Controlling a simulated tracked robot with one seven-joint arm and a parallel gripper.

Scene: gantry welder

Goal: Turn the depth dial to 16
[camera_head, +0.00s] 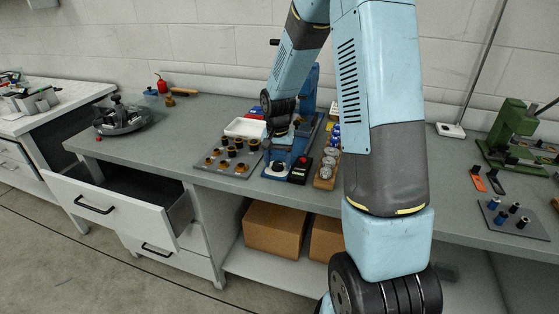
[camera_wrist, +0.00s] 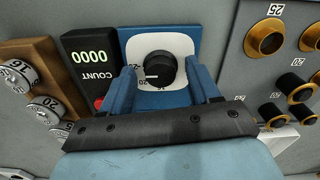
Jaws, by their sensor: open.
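The depth dial (camera_wrist: 161,66) is a black round knob on a white scale plate (camera_wrist: 178,45) set in a blue panel. Its white pointer mark is at the left of the knob; the scale figures are too small to read surely. My gripper (camera_wrist: 163,84) is open, with one blue finger on each side of the dial and a gap to the knob on both sides. In the head view the white dial plate (camera_head: 278,170) shows at the front of the blue machine on the bench, below my arm's end.
A black counter (camera_wrist: 90,63) reading 0000 stands left of the dial. Left of it is a wooden block (camera_wrist: 48,62) with numbered silver pieces. A grey plate (camera_wrist: 245,64) with brass and black rings lies right. A drawer (camera_head: 125,209) stands open under the bench.

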